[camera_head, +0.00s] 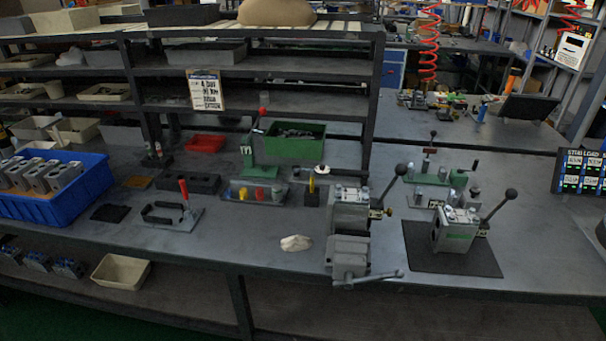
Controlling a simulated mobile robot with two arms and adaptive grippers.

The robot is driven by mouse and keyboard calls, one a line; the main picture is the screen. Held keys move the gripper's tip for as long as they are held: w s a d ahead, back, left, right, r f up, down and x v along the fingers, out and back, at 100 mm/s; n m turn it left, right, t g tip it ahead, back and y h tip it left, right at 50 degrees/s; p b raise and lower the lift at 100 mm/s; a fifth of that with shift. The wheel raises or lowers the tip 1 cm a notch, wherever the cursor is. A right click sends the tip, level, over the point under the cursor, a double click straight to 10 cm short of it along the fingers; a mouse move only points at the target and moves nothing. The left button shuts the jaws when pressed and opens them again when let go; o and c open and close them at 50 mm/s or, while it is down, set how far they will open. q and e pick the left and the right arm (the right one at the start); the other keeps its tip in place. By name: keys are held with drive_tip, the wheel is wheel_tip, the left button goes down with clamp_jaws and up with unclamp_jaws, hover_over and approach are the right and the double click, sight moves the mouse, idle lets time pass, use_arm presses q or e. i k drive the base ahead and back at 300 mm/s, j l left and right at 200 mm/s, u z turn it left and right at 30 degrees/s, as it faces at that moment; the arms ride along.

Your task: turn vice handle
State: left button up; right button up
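A grey vice (346,251) is mounted at the front edge of the workbench, right of centre. Its handle (376,277) is a thin bar at the vice's front, lying nearly level and running out to the right past the bench edge. A grey valve block (349,214) sits in or on the vice; I cannot tell how tightly it is held. A lever with a black knob (400,169) rises from the block to the right. Neither of my grippers is in view.
A second valve block (458,230) with a lever stands on a dark mat (480,262) to the right. A crumpled cloth (296,243) lies left of the vice. A blue crate (85,200) stands far left. The bench front (250,255) is mostly clear.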

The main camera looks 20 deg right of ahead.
sight(348, 282)
drive_tip(key=z, duration=1.15)
